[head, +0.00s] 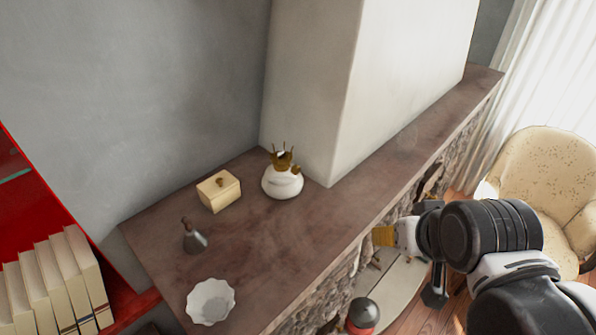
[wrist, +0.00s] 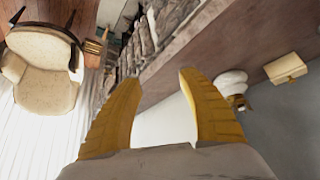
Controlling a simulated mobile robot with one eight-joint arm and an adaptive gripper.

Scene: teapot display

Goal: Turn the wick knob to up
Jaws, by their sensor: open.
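A white round-bodied lamp (head: 283,184) with a brass burner (head: 280,158) on top stands upright on the brown mantel shelf, by the chimney's corner. A small brass piece at the burner's right side looks like the wick knob (head: 297,170); its setting is too small to read. My gripper (head: 383,236) is off the shelf's front edge, to the right of the lamp and apart from it. In the wrist view, its yellow fingers (wrist: 157,80) are spread and empty. The lamp (wrist: 231,80) shows there beyond the right finger, lying sideways in the picture.
On the shelf (head: 165,222) are a cream box (head: 219,191), a small grey bottle (head: 194,238) and a white scalloped bowl (head: 210,301). The chimney (head: 315,90) rises behind the lamp. An armchair (head: 540,185) stands at right. The shelf in front of the lamp is clear.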

